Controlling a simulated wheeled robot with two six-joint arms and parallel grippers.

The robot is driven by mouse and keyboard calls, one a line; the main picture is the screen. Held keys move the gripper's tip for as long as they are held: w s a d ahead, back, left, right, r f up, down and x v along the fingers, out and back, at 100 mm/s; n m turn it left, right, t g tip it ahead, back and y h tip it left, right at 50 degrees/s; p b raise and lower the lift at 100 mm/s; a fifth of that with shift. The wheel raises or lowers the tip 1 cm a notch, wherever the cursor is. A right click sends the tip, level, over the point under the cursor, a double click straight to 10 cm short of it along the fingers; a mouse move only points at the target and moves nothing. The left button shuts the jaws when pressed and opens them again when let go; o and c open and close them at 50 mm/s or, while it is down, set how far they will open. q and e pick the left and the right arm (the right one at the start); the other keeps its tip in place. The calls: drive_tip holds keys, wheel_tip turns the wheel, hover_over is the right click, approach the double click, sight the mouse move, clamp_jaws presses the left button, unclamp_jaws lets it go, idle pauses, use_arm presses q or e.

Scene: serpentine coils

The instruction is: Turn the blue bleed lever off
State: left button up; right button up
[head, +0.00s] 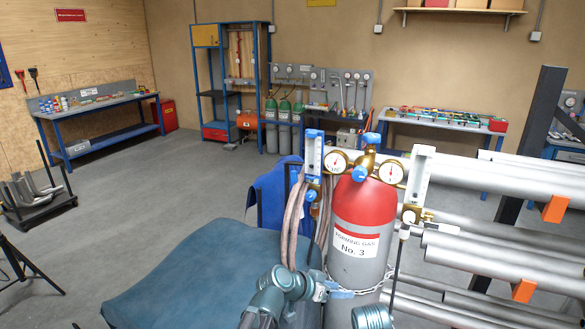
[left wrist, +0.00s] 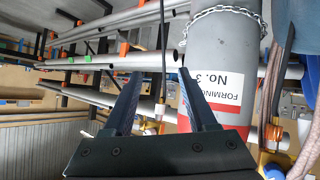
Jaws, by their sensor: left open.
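A gas cylinder (head: 365,215) with a red top stands upright, labelled forming gas No. 3. It appears upside down in the left wrist view (left wrist: 232,50). Its brass regulator carries two gauges and a blue handle (head: 372,138) on top, with a blue knob (head: 359,173) below. A blue-backed flowmeter (head: 314,152) hangs at left, with a small blue part (head: 312,195) at its foot. I cannot tell which blue part is the bleed lever. My left gripper (left wrist: 160,78) is open. A brass valve and dark hose show between its fingers, apparently beyond them.
A white flowmeter (head: 421,175) with a brass valve (head: 411,215) stands right of the cylinder. Long grey pipes (head: 500,255) lie on a rack close by on the right. Hoses (head: 293,220) hang left of the cylinder, and a chain (head: 350,291) rings it. Open floor lies left.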

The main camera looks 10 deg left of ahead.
use_arm(q)
drive_tip(key=w+a+r+n+t+p, duration=0.1)
drive_tip(key=w+a+r+t+p, duration=0.1)
drive_tip(key=w+a+r+t, duration=0.3)
drive_tip(key=w+a+r+n+p, duration=0.1)
drive_tip(key=w+a+r, duration=0.1)
drive_tip(key=a+r, duration=0.35)
drive_tip(key=n+t+y+p, duration=0.3)
drive_tip(key=t+y, duration=0.2)
approach(294, 178)
drive_tip(key=w, duration=0.3)
drive_tip(key=w+d, duration=0.1)
drive_tip(key=w, duration=0.5)
drive_tip(key=shift+d, duration=0.3)
use_arm(e)
wheel_tip(294, 178, up, 8)
drive_tip(key=shift+f, duration=0.25)
use_arm(q)
drive_tip(key=shift+s, duration=0.1)
clamp_jaws()
